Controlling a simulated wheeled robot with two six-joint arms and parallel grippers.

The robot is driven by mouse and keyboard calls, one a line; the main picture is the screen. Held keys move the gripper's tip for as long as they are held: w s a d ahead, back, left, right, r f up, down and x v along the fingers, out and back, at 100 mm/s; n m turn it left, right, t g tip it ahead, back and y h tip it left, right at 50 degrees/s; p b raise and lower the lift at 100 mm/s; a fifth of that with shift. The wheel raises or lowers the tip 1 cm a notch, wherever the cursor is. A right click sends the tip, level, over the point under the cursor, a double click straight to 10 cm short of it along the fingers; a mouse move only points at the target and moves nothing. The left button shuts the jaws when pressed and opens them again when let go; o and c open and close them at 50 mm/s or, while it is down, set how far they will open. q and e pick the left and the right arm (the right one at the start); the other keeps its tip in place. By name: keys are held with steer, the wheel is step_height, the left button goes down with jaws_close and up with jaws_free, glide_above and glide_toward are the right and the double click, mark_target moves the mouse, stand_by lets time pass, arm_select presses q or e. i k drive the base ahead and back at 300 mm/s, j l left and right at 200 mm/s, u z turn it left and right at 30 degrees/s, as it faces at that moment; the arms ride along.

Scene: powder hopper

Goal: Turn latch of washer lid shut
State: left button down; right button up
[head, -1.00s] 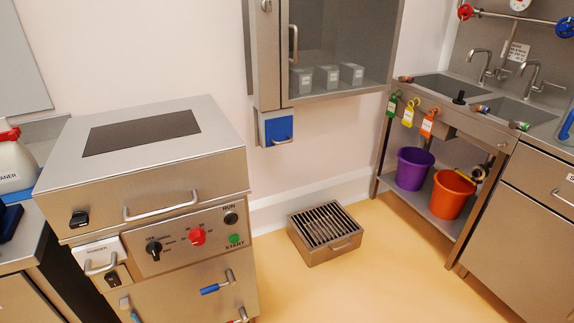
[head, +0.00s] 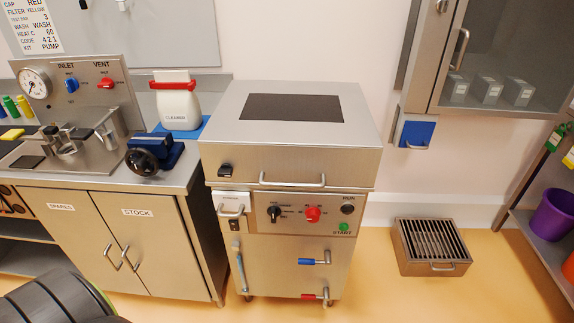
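The washer (head: 290,215) is a steel cabinet in the middle of the head view. Its lid (head: 300,115) is down, with a dark panel on top and a bar handle (head: 292,181) on the front. A small black latch (head: 225,170) sits at the left of the lid's front edge; its exact turn is too small to tell. Below are a black dial (head: 274,213), a red knob (head: 313,214) and a green START button (head: 344,227). Neither of my grippers is in view.
A steel counter with STOCK doors (head: 140,240) stands left, bearing a cleaner bottle (head: 178,105), a blue device with a black knob (head: 150,155) and a gauge panel (head: 70,85). A grated box (head: 432,245) lies on the floor to the right. Floor between washer and box is clear.

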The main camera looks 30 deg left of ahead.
mark_target(225, 170)
steer(key=u, duration=1.45)
